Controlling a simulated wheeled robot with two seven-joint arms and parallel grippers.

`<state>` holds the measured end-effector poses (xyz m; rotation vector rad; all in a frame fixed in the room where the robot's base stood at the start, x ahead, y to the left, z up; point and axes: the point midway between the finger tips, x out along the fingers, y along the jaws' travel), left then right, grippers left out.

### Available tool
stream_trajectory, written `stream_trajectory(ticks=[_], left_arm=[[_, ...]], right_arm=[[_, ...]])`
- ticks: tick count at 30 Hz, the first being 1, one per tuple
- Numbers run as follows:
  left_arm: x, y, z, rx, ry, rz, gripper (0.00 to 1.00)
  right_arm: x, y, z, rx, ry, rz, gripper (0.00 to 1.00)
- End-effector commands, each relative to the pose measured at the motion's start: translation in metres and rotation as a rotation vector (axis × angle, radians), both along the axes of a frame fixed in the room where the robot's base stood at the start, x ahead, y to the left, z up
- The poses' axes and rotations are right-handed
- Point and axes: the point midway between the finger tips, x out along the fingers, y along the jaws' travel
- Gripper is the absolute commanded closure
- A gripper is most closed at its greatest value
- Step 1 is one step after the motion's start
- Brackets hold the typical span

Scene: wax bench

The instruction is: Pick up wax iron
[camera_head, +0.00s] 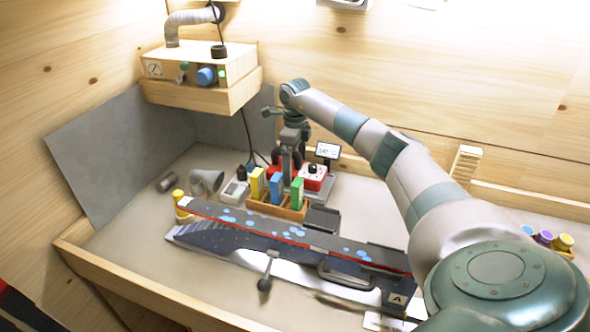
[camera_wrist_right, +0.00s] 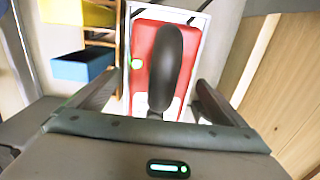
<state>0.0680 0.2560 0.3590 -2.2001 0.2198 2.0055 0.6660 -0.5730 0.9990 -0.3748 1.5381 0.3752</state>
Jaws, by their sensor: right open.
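The wax iron (camera_wrist_right: 146,60) has a red body and a black handle (camera_wrist_right: 168,60). In the right wrist view it lies straight ahead, between and beyond my fingers. In the head view its red body (camera_head: 314,179) shows behind the wax blocks, partly hidden. My right gripper (camera_head: 291,160) is over the back of the bench, close to the iron. In the wrist view my right gripper (camera_wrist_right: 155,88) is open, one finger on each side of the handle, with nothing gripped. Whether a finger touches the handle I cannot tell. My left gripper is not in view.
A wooden rack (camera_head: 262,207) holds yellow, blue and green blocks just in front of the iron. A small display (camera_head: 327,150) stands behind it. A long dark ski (camera_head: 335,247) crosses the front. A box with a hose (camera_head: 201,72) hangs at back left.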

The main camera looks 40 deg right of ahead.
Motion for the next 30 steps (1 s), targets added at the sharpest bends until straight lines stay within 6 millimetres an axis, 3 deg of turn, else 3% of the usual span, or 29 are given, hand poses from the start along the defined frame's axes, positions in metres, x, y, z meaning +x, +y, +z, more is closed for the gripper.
stream_trajectory(ticks=[12,18,19,30], left_arm=[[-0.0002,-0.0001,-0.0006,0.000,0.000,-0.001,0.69],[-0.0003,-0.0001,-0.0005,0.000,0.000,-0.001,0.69],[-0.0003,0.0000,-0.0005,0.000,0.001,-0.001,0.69],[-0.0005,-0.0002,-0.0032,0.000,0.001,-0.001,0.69]], right_arm=[[0.0001,0.0000,-0.0001,0.000,0.000,0.000,0.06],[0.0000,-0.0001,0.0000,0.000,0.000,0.000,0.54],[0.0000,-0.0001,0.0000,0.000,0.000,0.000,0.57],[0.0009,-0.0003,0.0042,0.000,-0.004,0.000,0.57]])
